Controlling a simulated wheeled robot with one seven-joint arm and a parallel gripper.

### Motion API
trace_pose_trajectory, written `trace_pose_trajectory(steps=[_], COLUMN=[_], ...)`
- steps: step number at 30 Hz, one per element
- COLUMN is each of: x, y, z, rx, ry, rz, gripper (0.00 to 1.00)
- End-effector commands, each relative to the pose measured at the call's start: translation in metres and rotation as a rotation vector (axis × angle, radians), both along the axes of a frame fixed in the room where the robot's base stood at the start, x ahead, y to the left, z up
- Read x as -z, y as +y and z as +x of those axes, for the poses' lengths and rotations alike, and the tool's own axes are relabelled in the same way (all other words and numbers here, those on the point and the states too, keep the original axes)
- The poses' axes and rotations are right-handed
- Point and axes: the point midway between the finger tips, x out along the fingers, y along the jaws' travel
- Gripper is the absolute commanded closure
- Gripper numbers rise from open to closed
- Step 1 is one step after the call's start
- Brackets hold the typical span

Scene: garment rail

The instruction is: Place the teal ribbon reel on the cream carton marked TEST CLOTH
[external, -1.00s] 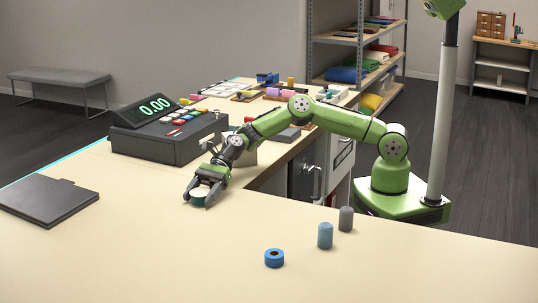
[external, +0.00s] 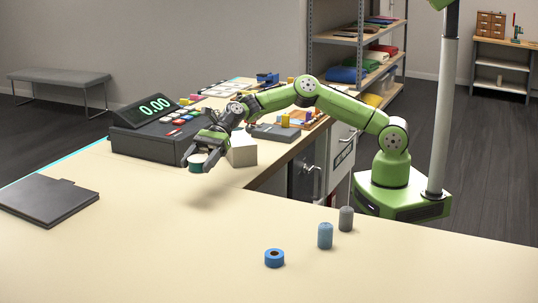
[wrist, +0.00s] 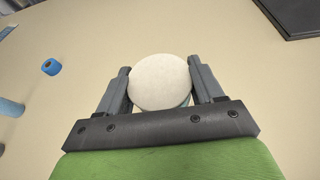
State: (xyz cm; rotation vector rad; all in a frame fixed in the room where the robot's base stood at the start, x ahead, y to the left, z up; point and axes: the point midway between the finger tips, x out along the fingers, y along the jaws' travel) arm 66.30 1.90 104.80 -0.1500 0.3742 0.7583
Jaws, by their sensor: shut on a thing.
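The teal ribbon reel (external: 196,167) has a pale round top and a teal side. My gripper (external: 205,160) is shut on it and holds it above the counter, in front of the cash register. In the wrist view the reel's pale face (wrist: 160,82) fills the space between the two fingers (wrist: 160,92), with a little teal showing at its lower right edge. The cream carton (external: 243,152) stands on the counter just right of my gripper, partly behind my wrist. Its marking cannot be read from here.
A dark cash register (external: 150,145) stands behind and left of my gripper. A blue tape roll (external: 274,258), a light blue spool (external: 325,236) and a grey spool (external: 346,219) stand at the front right. A dark folder (external: 48,200) lies left. The counter's middle is clear.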

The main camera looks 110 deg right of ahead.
Motion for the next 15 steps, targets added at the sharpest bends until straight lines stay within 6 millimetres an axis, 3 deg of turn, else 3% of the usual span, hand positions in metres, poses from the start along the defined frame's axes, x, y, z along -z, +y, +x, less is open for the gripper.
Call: trace_pose_trajectory(steps=[5, 8, 11, 15], x=[-0.016, -0.027, -0.039, -0.056], y=[-0.057, -0.101, -0.149, -0.214], z=[-0.017, -0.038, -0.067, -0.119], rx=[0.054, 0.098, 0.154, 0.248], ry=[-0.001, 0.0, -0.001, 0.002], rz=[-0.006, -0.005, -0.005, -0.005], gripper=[0.64, 0.64, 0.64, 0.64])
